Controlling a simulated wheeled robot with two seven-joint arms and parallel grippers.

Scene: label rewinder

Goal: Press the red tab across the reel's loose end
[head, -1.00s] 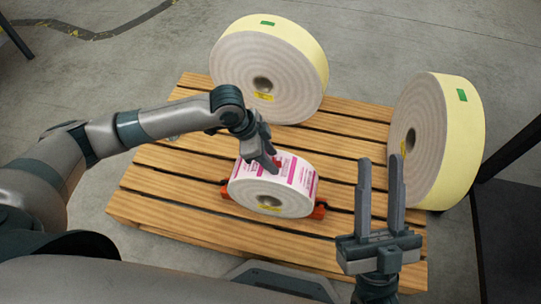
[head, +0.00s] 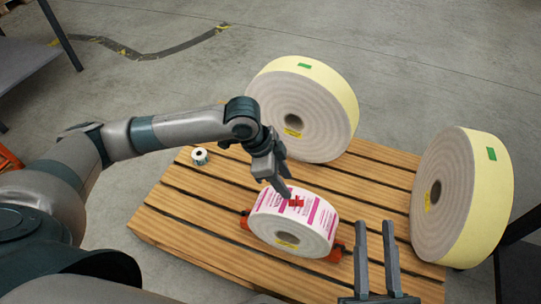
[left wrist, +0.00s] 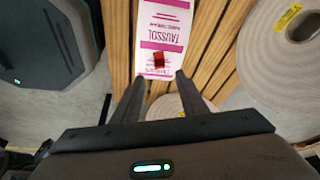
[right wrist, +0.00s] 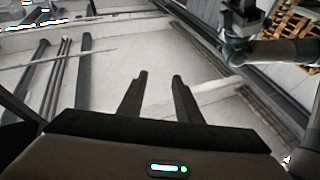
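The label reel (head: 323,217), white with magenta print, rests on its side in an orange-red holder (head: 337,254) on the pallet. The red tab (head: 297,201) lies on the reel's printed outer face. In the left wrist view the tab (left wrist: 158,59) sits on the printed strip (left wrist: 165,15), just beyond my fingertips. My left gripper (head: 286,194) is over the reel beside the tab. Its fingers (left wrist: 157,84) are apart with nothing between them. My right gripper (head: 388,228) is open and empty, in front of the reel's right side; the right wrist view shows only floor between its fingers.
Two large cream-edged rolls stand on the wooden pallet (head: 180,235), one behind (head: 335,80) and one at the right (head: 490,200). Dark tables are at the far left (head: 30,55) and right edge.

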